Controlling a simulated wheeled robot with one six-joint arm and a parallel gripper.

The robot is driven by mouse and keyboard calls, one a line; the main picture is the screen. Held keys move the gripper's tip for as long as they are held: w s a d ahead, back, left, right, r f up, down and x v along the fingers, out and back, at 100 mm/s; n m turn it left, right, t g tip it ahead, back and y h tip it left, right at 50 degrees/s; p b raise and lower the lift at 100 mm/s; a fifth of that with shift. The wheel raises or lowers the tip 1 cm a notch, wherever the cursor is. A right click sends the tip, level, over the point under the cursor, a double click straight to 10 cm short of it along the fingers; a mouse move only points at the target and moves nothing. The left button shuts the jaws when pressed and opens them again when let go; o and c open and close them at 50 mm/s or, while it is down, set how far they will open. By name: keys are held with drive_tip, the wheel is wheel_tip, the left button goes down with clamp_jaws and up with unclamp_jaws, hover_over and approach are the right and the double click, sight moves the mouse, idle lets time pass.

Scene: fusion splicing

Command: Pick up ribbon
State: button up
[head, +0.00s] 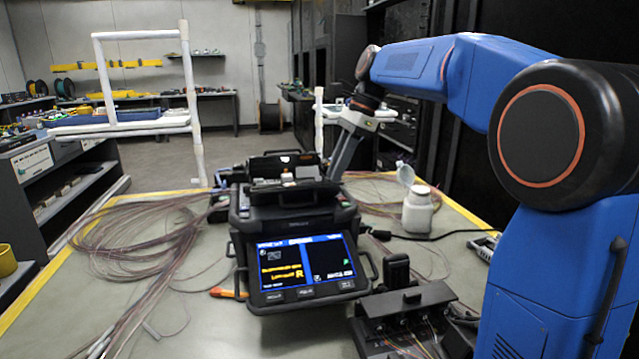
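Thin brownish fiber ribbons (135,228) lie in loose loops on the left of the table. More strands (372,182) lie behind and to the right of the fusion splicer (298,222). The splicer is a black box with a lit blue-and-yellow screen, and its top is open. My gripper (337,174) points down at the splicer's rear right corner, beside its open top. Its fingertips are partly hidden behind the splicer, so I cannot see whether they hold a ribbon or how far apart they are.
A white bottle (417,210) with an open lid stands right of the splicer. A black fixture (408,318) with strands sits at front right. An orange-handled tool (228,293) lies by the splicer's left. The front left of the table (215,335) is mostly clear.

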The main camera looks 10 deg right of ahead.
drive_tip(key=shift+a+f, duration=0.1)
drive_tip(key=shift+f, duration=0.2)
drive_tip(key=shift+c, duration=0.6)
clamp_jaws()
drive_tip(key=shift+r, duration=0.1)
